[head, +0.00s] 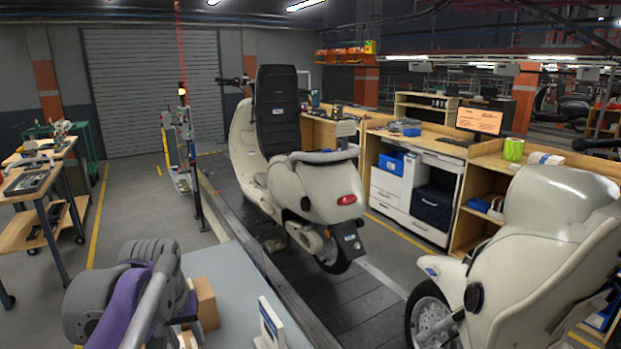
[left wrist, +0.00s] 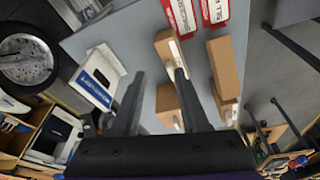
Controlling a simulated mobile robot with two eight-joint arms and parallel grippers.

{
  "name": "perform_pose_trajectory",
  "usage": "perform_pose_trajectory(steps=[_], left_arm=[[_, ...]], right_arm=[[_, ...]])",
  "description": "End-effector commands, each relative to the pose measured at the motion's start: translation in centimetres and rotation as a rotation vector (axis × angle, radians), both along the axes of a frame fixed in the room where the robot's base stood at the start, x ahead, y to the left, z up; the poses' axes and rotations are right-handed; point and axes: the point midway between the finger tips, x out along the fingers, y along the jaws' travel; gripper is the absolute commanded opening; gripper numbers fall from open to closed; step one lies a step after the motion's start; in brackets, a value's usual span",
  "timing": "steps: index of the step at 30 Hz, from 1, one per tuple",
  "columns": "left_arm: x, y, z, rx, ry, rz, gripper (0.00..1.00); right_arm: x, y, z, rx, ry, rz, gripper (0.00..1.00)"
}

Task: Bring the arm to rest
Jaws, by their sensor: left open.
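My left arm (head: 125,295), grey and purple, reaches in from the lower left of the head view over a grey table (head: 225,275). In that view it largely hides its own gripper. In the left wrist view my left gripper (left wrist: 157,85) has its two dark fingers apart, with nothing seen held between them. The fingers point over the table among small brown boxes, one at the middle (left wrist: 169,47) and one to the right (left wrist: 225,68). A white holder with a blue label (left wrist: 98,80) is left of the fingers. My right gripper is in neither view.
One brown box (head: 206,303) and the white holder (head: 270,325) show beside the arm in the head view. Red and white cards (left wrist: 214,11) lie at the table's far side. A cream scooter (head: 310,185) stands on the slat conveyor (head: 365,305), with another scooter (head: 545,250) at right.

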Motion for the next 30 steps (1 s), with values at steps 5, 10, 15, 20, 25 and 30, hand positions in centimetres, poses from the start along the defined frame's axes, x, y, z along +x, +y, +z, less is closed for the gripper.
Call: perform_pose_trajectory(steps=[5,10,15,20,25,30], left_arm=[[-7.1,-2.8,-5.8,0.023,-0.083,-0.1,0.44],[-13.6,-4.7,-12.2,0.044,-0.156,-0.182,0.44],[-18.0,-5.6,-16.9,0.058,-0.207,-0.236,0.44],[-19.5,-5.9,-18.7,0.063,-0.225,-0.256,0.44],[-19.6,-5.9,-18.8,0.063,-0.226,-0.257,0.44],[-19.6,-5.9,-18.7,0.063,-0.225,-0.256,0.44]], right_arm=[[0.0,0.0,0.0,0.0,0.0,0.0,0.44],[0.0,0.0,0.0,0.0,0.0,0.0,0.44],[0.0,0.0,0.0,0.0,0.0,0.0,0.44],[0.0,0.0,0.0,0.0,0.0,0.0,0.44],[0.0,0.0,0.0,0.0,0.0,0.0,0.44],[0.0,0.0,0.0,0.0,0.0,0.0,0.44]])
